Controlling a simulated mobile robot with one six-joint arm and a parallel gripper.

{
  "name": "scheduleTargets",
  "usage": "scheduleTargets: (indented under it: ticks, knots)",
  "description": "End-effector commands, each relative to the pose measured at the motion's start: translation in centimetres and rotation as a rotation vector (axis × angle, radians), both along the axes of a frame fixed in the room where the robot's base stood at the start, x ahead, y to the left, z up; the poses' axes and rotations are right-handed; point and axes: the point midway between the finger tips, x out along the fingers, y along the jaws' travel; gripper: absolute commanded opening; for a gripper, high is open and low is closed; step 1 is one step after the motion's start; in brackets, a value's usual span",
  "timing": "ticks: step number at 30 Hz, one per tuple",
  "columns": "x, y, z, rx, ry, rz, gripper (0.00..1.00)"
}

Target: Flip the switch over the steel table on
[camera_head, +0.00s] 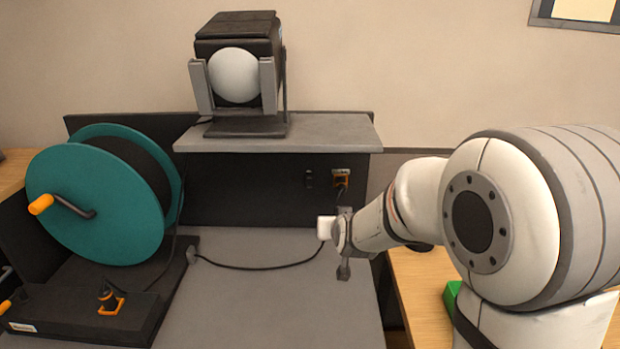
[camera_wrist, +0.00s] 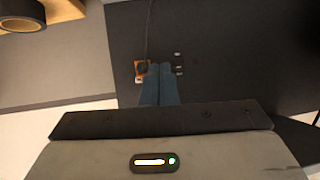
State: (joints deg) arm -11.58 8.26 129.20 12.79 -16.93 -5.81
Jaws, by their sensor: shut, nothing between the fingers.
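The grey steel table (camera_head: 270,262) fills the lower middle of the head view, with a dark upright panel (camera_head: 240,190) behind it. A small dark switch (camera_head: 308,179) sits on that panel, left of an orange-framed fitting (camera_head: 341,180). Its on or off position is too small to tell. In the wrist view, the switch (camera_wrist: 178,62) is just right of my fingertips and the orange fitting (camera_wrist: 141,70) just left. My gripper (camera_wrist: 160,67) is shut and empty, pointing at the panel between them; contact cannot be told. In the head view, my gripper (camera_head: 343,240) is below the fitting.
A teal cable reel (camera_head: 95,207) with an orange handle stands left on a dark base. A lamp (camera_head: 238,75) stands on the grey shelf (camera_head: 330,133) above the panel. A black cable (camera_head: 250,267) crosses the table top, which is otherwise mostly clear in the middle.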

Motion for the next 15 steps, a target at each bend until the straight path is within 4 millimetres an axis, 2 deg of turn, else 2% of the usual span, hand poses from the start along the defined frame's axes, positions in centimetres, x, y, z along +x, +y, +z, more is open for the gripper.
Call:
scheduleTargets:
  ticks: [1, 3, 6, 10, 15]
  knots:
    - [2.0, 1.2, -1.0, 0.003, -0.063, -0.003, 0.00]
    - [4.6, 2.5, -1.5, 0.005, -0.176, -0.016, 0.00]
    - [7.2, 4.2, -2.4, 0.001, -0.326, -0.042, 0.00]
    - [8.9, 5.8, -3.4, -0.011, -0.490, -0.070, 0.00]
    - [9.5, 6.9, -4.3, -0.026, -0.622, -0.097, 0.00]
